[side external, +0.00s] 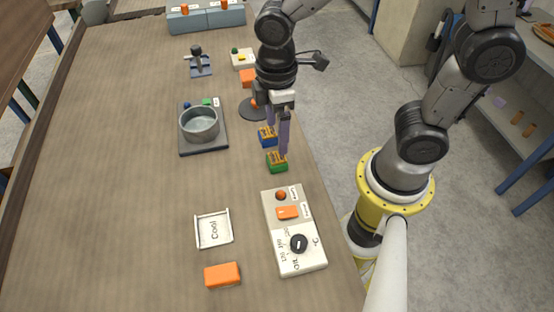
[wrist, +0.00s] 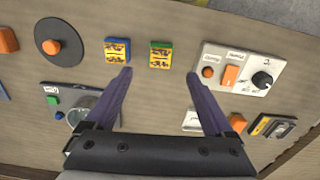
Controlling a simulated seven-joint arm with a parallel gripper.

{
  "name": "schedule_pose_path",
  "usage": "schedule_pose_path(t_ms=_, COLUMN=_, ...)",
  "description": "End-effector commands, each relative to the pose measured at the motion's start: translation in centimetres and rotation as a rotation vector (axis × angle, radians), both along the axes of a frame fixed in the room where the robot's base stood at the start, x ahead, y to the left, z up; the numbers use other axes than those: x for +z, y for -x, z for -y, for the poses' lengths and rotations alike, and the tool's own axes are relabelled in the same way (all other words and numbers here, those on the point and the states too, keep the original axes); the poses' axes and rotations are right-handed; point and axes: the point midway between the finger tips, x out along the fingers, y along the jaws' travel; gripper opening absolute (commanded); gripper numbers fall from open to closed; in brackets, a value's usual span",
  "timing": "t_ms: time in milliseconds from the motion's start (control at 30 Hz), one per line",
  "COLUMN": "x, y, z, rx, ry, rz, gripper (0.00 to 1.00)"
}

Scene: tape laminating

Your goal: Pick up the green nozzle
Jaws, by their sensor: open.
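The green nozzle (side external: 277,163) is a small green block with a yellow, dark-marked top, lying on the table; it also shows in the wrist view (wrist: 160,56), at top centre. The similar blue nozzle (side external: 267,137) lies beside it and is left of it in the wrist view (wrist: 117,50). My gripper (side external: 274,140) is open, with long purple fingers pointing down near both nozzles. In the wrist view my gripper (wrist: 159,74) has its fingertips wide apart, with the green nozzle between and just beyond them. Nothing is held. The exact fingertip height is unclear.
A control panel (side external: 307,260) with a dial and orange buttons stands near the green nozzle. A metal pot (side external: 199,125) sits on a dark plate (side external: 188,151). A "Cool" tray (side external: 213,230) and an orange block (side external: 222,274) lie nearer the camera. The table's left side is clear.

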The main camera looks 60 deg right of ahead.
Motion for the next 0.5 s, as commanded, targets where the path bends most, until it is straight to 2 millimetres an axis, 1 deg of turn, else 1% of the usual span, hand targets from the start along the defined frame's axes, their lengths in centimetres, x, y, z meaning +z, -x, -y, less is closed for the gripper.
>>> schedule_pose_path(t_ms=33, x=-1.0, y=0.1, z=0.1, rx=-0.001, ry=0.002, rz=-0.004, gripper=0.88)
schedule_pose_path(t_ms=133, x=-2.6, y=0.1, z=0.0, rx=-0.001, ry=0.001, rz=-0.003, gripper=0.88)
schedule_pose_path(t_ms=200, x=-3.3, y=0.1, z=0.0, rx=-0.001, ry=0.001, rz=-0.002, gripper=0.88)
schedule_pose_path(t_ms=367, x=-4.2, y=0.0, z=0.0, rx=-0.002, ry=0.000, rz=0.000, gripper=0.88)
schedule_pose_path(t_ms=500, x=-5.8, y=0.2, z=0.0, rx=-0.001, ry=0.001, rz=-0.003, gripper=0.88)
